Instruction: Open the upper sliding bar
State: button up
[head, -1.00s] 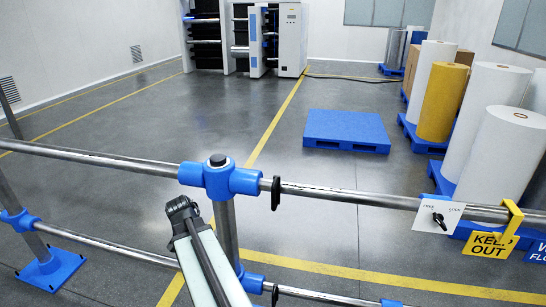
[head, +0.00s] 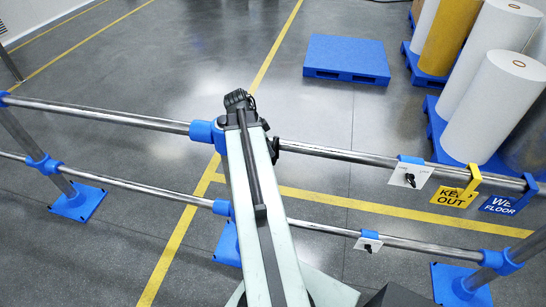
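The upper sliding bar (head: 335,154) is a steel tube running right from a blue post joint (head: 203,132). A black ring (head: 273,150) sits on the bar close to the joint, partly behind my arm. A white plate with a black knob (head: 410,179) hangs on the bar from a blue clip. Its knob position is too small to read. My arm rises from the bottom centre and crosses in front of the rail and post. Its black far end shows above the joint, but I see no gripper fingers, so my gripper's hold is hidden.
A lower bar (head: 325,229) runs parallel below, with its own white plate (head: 368,244). A yellow sign (head: 455,196) and a blue sign (head: 505,204) hang at the right. A blue pallet (head: 346,58) and white rolls (head: 497,105) stand beyond the rail on mostly clear floor.

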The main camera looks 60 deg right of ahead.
jog(key=b+x, duration=0.5)
jog(key=x, duration=0.1)
jog(key=shift+f, duration=0.25)
jog(key=shift+r, duration=0.1)
grip_shut()
